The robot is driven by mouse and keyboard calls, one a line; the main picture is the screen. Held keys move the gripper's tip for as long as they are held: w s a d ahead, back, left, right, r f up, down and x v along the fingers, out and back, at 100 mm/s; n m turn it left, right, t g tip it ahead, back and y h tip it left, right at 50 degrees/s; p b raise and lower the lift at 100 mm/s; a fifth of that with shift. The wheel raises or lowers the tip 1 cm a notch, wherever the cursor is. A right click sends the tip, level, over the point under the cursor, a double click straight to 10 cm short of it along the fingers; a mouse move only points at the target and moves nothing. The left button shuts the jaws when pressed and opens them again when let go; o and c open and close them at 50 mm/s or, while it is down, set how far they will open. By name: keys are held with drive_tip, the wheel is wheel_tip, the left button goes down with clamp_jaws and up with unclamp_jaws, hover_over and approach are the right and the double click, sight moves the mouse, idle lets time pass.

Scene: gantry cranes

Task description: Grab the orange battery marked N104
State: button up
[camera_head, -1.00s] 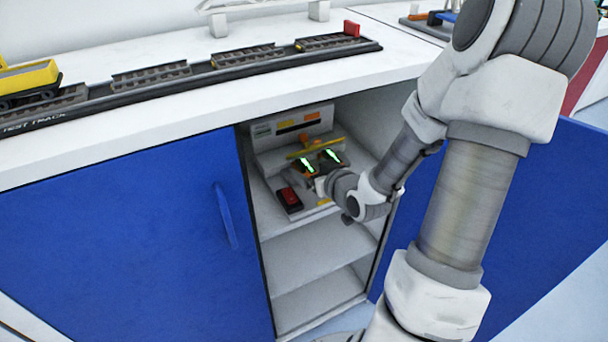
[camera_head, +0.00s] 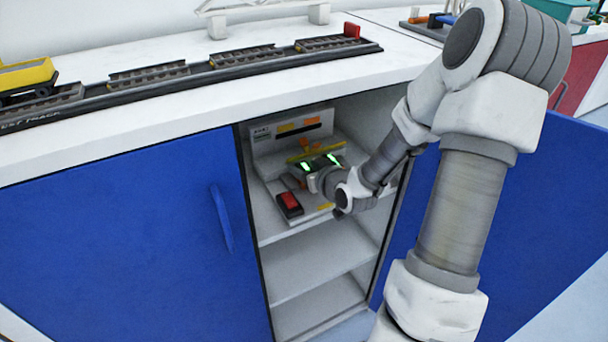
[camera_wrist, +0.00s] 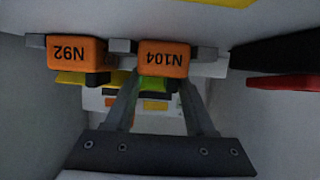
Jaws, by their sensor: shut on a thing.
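The orange battery marked N104 (camera_wrist: 163,58) shows upside down in the middle of the wrist view. My gripper (camera_wrist: 165,82) is shut on it, with one finger on each side. A second orange battery, marked N92 (camera_wrist: 76,52), is beside it at the left, apart from the fingers. In the head view my gripper (camera_head: 314,182) reaches onto the upper shelf of the open cabinet, and my wrist hides most of the held battery.
A charger-like unit (camera_head: 283,142) with green lights stands on the cabinet shelf. A black block with a red top (camera_head: 290,201) lies left of my gripper. The blue doors (camera_head: 120,240) flank the opening. The worktop (camera_head: 200,98) above carries a test track. The lower shelf (camera_head: 315,260) is empty.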

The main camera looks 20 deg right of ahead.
clamp_jaws()
drive_tip(key=shift+s+r, duration=0.25)
drive_tip(key=shift+r, duration=0.1)
drive_tip(key=p+v, duration=0.1)
drive_tip(key=v, duration=0.2)
drive_tip(key=r+p+v, duration=0.1)
drive_tip(key=p+v, duration=0.1)
drive_tip(key=v, duration=0.2)
drive_tip(key=shift+r+p, duration=0.2)
drive_tip(key=shift+p, duration=0.1)
drive_tip(key=shift+r+p, duration=0.15)
drive_tip(key=shift+p, duration=0.45)
drive_tip(key=p, duration=0.2)
drive_tip(key=shift+s+r+p, duration=0.15)
drive_tip(key=shift+r+p, duration=0.05)
drive_tip(key=shift+p, duration=0.15)
drive_tip(key=p+v, duration=0.7)
drive_tip(key=p, duration=0.7)
